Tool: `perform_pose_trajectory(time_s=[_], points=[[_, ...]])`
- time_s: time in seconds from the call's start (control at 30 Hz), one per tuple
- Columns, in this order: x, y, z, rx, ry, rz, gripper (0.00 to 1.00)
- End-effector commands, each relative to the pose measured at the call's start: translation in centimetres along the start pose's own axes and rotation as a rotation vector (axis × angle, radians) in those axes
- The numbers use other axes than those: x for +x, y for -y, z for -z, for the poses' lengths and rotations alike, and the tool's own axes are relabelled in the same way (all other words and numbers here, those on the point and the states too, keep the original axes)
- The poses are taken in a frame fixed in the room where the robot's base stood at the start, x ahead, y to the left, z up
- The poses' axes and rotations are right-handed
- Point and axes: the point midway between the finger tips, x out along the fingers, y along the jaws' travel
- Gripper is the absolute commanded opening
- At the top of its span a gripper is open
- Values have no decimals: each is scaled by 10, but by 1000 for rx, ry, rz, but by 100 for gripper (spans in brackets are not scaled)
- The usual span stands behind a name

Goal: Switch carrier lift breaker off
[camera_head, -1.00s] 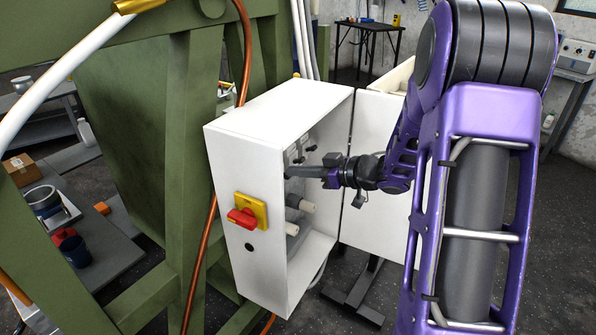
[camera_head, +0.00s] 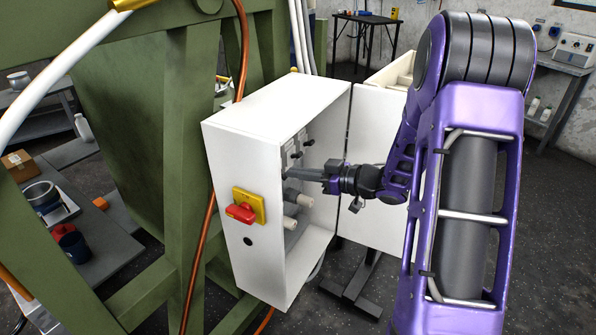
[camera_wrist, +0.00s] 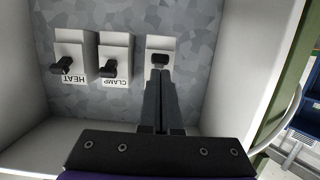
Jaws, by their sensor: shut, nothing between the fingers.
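The open white cabinet (camera_head: 243,122) holds a row of breakers on its back panel. In the wrist view these are the HEAT breaker (camera_wrist: 74,45), the CLAMP breaker (camera_wrist: 116,53) and a third breaker (camera_wrist: 160,43) at right, whose label is hidden behind my fingers. Each has a black lever; the third lever (camera_wrist: 160,58) sits just beyond my fingertips. My gripper (camera_wrist: 161,80) is shut and empty, in front of the third breaker. I cannot tell whether it touches the lever. In the head view my gripper (camera_head: 286,174) reaches into the cabinet, below the visible breakers (camera_head: 296,146).
A red rotary switch (camera_head: 240,212) on a yellow plate is on the cabinet's outer side. Pale cylindrical parts (camera_head: 300,199) stick out below my gripper. The cabinet door (camera_head: 372,140) stands open at right. A green steel frame (camera_head: 185,130) stands close at left.

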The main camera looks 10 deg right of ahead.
Motion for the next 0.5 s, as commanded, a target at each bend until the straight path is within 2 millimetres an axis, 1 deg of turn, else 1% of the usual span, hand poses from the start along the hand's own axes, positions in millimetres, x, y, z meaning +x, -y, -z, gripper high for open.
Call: perform_pose_trajectory(time_s=[0.07, 0.17, 0.27, 0.5], points=[[-4, 0, 0, 0, 0, -1, 0], [-16, -1, 1, 0, 0, -3, 0], [-35, -1, 2, 1, 0, -5, 0], [-95, -1, 2, 1, 1, -6, 0]])
